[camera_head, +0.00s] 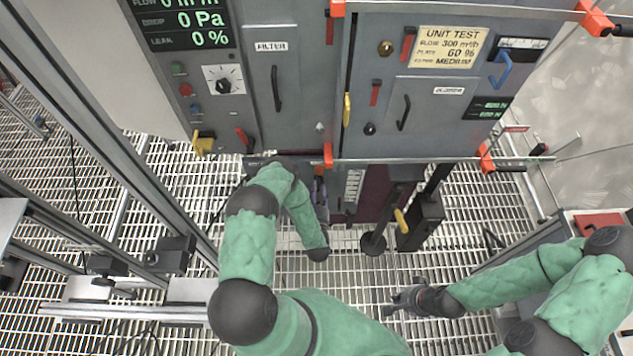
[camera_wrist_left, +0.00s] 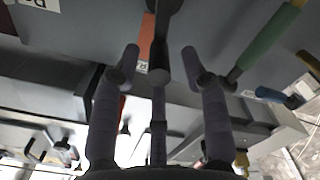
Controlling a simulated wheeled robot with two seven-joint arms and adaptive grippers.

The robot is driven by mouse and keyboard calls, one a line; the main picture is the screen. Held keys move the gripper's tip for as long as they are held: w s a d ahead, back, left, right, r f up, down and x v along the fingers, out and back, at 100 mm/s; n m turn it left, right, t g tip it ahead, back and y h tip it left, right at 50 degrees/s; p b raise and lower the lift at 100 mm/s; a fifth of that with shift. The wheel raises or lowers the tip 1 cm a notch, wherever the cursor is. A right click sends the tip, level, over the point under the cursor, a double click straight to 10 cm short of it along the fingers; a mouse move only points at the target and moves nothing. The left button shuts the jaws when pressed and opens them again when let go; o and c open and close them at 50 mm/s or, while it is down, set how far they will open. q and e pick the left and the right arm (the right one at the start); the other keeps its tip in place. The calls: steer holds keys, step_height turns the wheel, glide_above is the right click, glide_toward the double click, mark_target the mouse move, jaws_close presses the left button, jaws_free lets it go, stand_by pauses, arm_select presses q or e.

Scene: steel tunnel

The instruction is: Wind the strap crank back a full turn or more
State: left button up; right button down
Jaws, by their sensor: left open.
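Orange strap fittings with dark handles sit on the grey cabinet's corners; one orange fitting (camera_head: 328,155) is at its lower middle edge, just above my left gripper (camera_head: 320,190). My left arm partly hides this area. In the left wrist view my left gripper (camera_wrist_left: 159,75) is open, its fingers spread around the end of a dark handle (camera_wrist_left: 160,55), with an orange strip (camera_wrist_left: 145,40) behind it. I cannot tell whether they touch, nor surely that this handle is the strap crank. My right gripper (camera_head: 408,298) is open and empty, low over the grating.
The grey cabinet (camera_head: 290,90) carries levers, a dial (camera_head: 223,79) and a test card (camera_head: 448,47). A dark post with a round foot (camera_head: 373,243) stands right of my left gripper. Steel rails (camera_head: 110,130) run on the left.

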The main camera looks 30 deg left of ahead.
mark_target(316, 178)
arm_select(q)
steer(key=shift+b+x, duration=0.45)
steer(key=shift+x, duration=2.05)
jaws_close()
